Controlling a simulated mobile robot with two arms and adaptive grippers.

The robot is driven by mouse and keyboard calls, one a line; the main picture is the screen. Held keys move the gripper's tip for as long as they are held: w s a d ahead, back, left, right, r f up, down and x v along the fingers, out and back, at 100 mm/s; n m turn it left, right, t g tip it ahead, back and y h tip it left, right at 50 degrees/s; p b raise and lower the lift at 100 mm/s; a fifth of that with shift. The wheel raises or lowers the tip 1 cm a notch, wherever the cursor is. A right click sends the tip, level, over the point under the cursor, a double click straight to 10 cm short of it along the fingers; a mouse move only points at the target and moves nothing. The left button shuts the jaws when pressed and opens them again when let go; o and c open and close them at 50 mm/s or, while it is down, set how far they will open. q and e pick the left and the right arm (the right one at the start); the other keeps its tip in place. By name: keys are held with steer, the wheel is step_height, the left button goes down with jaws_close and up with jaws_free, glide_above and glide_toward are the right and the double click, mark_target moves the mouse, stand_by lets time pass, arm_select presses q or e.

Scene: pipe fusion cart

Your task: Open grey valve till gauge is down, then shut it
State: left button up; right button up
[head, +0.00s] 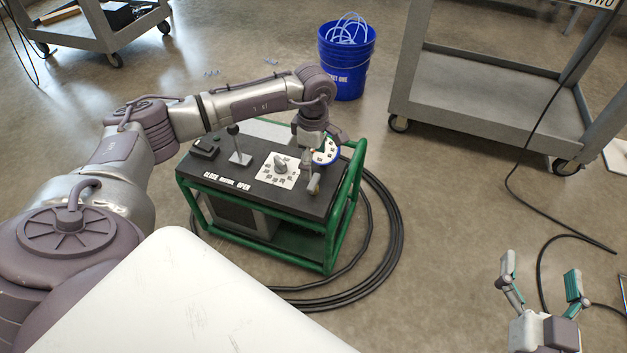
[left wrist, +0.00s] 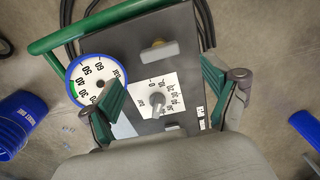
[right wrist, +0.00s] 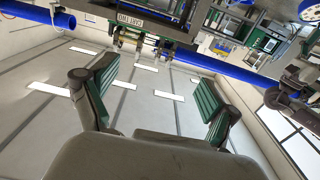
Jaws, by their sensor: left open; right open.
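The cart's black top (head: 222,166) carries a gauge (head: 327,152) with a blue rim and a white numbered face. The gauge also shows in the left wrist view (left wrist: 98,80); I cannot read its needle. A grey pointer knob (head: 281,164) sits on a white numbered plate. A pale grey-beige T-shaped handle (left wrist: 160,50) stands beside that plate; I cannot tell which of the two is the grey valve. My left gripper (head: 318,157) is open and empty above the cart top, its fingers straddling the plate in its wrist view. My right gripper (head: 540,271) is open and empty, away from the cart.
A lever (head: 238,150) with a black ball stands behind the CLOSE/OPEN label. Green frame bars (head: 352,187) edge the cart, and a black hose (head: 385,255) coils on the floor around it. A blue bucket (head: 345,65) and a grey trolley (head: 470,105) stand behind.

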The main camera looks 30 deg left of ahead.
mark_target(314, 181)
arm_select(q)
step_height(314, 181, down, 6)
steer(key=shift+f+b, duration=0.1)
steer(key=shift+b, duration=0.65)
steer(key=shift+f, duration=0.45)
arm_select(e)
step_height(314, 181, up, 8)
steer(key=s+t+y, duration=0.1)
steer(key=t+y, duration=0.1)
steer(key=t, duration=0.3)
steer(key=shift+s+a, duration=0.35)
arm_select(q)
steer(key=shift+c, duration=0.3)
steer(key=c, duration=1.1)
arm_select(e)
steer(key=shift+f, duration=0.1)
